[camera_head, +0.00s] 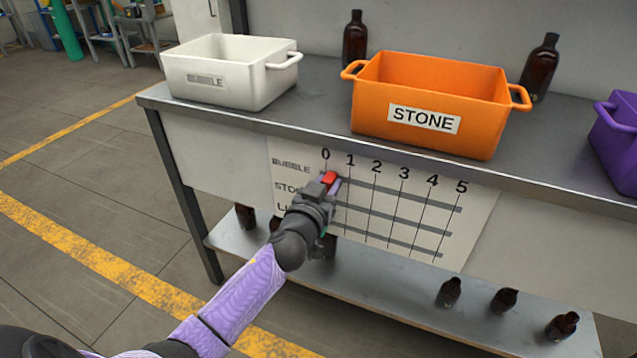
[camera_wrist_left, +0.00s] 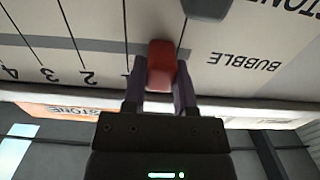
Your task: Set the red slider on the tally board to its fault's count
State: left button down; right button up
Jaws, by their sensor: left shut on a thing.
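The tally board (camera_head: 470,225) hangs on the front of the bench, with rows labelled BUBBLE, STONE and a partly hidden third, and columns 0 to 5. The red slider (camera_head: 329,179) is on the BUBBLE row at about the 0 mark. My left gripper (camera_head: 331,184) is shut on it. In the left wrist view, the board is upside down and the red slider (camera_wrist_left: 161,66) sits between the two fingers (camera_wrist_left: 160,95), between the BUBBLE label and the 1 line. The 0 there is hidden. My right gripper is not in view.
On the bench stand a white BUBBLE crate (camera_head: 215,92), an orange STONE crate (camera_head: 385,115), a purple crate (camera_head: 615,150) and two amber bottles (camera_head: 355,40). More bottles (camera_head: 450,292) stand on the lower shelf (camera_head: 400,310). A dark grey block (camera_wrist_left: 207,6) shows near the slider in the wrist view.

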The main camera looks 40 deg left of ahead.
aim_at(350, 180)
pick_arm(q)
jog(key=d, duration=0.3)
jog(key=shift+w+d+f, duration=0.1)
jog(key=shift+w+d, duration=0.05)
jog(key=shift+w, duration=0.25)
jog(key=shift+c, duration=2)
grip_release()
